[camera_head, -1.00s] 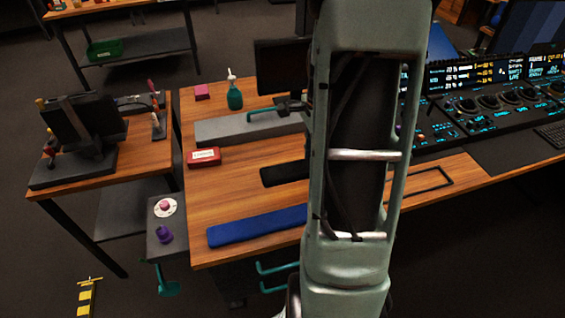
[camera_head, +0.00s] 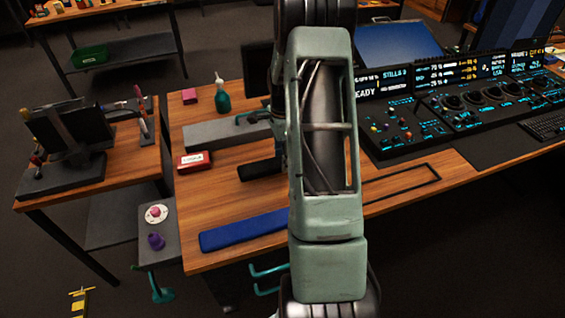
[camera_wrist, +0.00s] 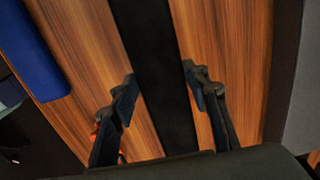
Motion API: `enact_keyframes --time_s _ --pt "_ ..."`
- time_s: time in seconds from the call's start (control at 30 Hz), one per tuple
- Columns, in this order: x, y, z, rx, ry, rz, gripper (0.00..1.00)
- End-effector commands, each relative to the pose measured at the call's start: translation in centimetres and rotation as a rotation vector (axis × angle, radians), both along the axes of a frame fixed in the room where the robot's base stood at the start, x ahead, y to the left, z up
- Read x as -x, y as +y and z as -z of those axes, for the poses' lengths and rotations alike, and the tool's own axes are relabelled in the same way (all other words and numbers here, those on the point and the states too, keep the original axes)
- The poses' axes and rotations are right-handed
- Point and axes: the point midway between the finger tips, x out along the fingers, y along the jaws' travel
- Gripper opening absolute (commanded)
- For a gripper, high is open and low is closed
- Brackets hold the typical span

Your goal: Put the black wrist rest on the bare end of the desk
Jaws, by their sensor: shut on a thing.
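The black wrist rest (camera_wrist: 155,45) runs lengthwise between the fingers of my gripper (camera_wrist: 160,90) in the wrist view. The fingers are shut on its two long sides. In the head view the left end of the black wrist rest (camera_head: 260,170) shows beside my arm, which hides the remainder and my gripper. I cannot tell how high it is above the desk. The wooden desk (camera_head: 205,212) has bare wood around its left front part.
A blue rest (camera_head: 240,230) lies along the desk's front edge. A red box (camera_head: 194,162), grey slab (camera_head: 225,134), green bottle (camera_head: 222,97) and pink block (camera_head: 189,96) stand on the left part. The console (camera_head: 400,130) fills the right back. A black rectangular outline (camera_head: 437,172) lies before it.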

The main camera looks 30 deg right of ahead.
Motion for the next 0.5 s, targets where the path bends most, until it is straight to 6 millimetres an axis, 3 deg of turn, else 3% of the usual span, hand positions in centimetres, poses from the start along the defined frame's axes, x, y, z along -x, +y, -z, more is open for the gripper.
enact_keyframes --time_s 0.13,0.5 --pt "0.2 0.1 2.2 -0.003 0.003 0.000 0.15" --pt "0.1 0.0 2.8 -0.001 0.002 0.000 0.15"
